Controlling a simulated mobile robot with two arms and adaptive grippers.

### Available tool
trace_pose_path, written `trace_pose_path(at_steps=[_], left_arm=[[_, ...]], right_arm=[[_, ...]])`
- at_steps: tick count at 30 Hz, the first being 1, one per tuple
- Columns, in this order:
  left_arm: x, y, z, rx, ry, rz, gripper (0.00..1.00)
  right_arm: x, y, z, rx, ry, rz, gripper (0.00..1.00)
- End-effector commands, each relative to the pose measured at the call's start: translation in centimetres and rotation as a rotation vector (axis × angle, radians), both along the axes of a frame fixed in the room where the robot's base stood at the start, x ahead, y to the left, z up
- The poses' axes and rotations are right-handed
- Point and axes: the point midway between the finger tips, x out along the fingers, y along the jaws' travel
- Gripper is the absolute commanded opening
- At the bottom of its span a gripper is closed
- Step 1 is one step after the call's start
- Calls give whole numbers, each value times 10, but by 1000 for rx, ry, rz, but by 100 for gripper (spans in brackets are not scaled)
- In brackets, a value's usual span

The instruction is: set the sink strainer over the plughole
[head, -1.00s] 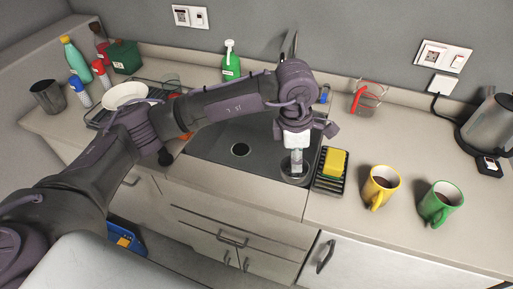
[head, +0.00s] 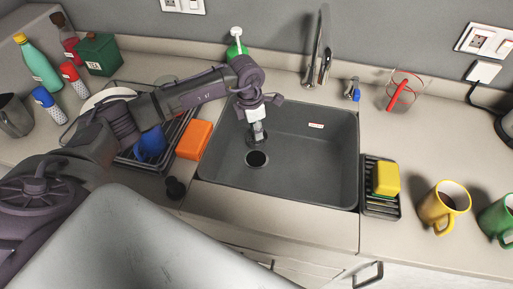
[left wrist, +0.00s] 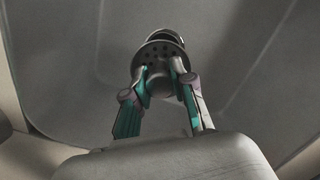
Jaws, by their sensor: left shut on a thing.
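My left gripper (head: 257,137) reaches down into the dark grey sink (head: 310,150) and is shut on the sink strainer. In the left wrist view the strainer (left wrist: 160,52) is a round metal disc with small holes, held between the fingertips (left wrist: 160,78). In the head view the fingers largely hide it. The plughole (head: 257,160) is a dark round opening in the sink floor, just below the gripper in the head view. In the left wrist view the plughole (left wrist: 166,35) shows partly behind the strainer. I cannot tell the exact gap between them. My right gripper is not in view.
A tap (head: 318,50) stands behind the sink. An orange block (head: 194,140) and a drying rack with a blue mug (head: 150,143) are left. A yellow sponge (head: 387,179) on a black tray and a yellow mug (head: 443,205) are right. The sink's right half is clear.

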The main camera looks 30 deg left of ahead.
Motion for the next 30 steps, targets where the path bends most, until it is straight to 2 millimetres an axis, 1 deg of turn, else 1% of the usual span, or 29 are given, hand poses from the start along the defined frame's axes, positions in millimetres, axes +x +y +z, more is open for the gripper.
trace_pose_path(at_steps=[1, 3, 6, 10, 15, 18, 25, 30], left_arm=[[-1, 0, -9, 0, 5, 1, 0], [-1, -1, -22, 0, 6, 0, 0], [-1, 0, -35, 1, 2, 0, 0], [-1, -1, -47, 0, 3, -1, 0], [-1, -1, -71, -1, 3, -1, 0], [0, -1, -78, 0, 1, -2, 0], [0, 0, -79, 1, 1, -2, 0], [0, 0, -85, 1, 1, -3, 0]], right_arm=[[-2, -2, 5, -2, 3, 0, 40], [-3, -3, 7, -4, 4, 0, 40], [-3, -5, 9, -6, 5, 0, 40], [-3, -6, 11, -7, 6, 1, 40], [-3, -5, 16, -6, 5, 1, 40], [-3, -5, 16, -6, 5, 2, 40], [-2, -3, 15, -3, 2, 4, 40], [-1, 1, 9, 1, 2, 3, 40]])
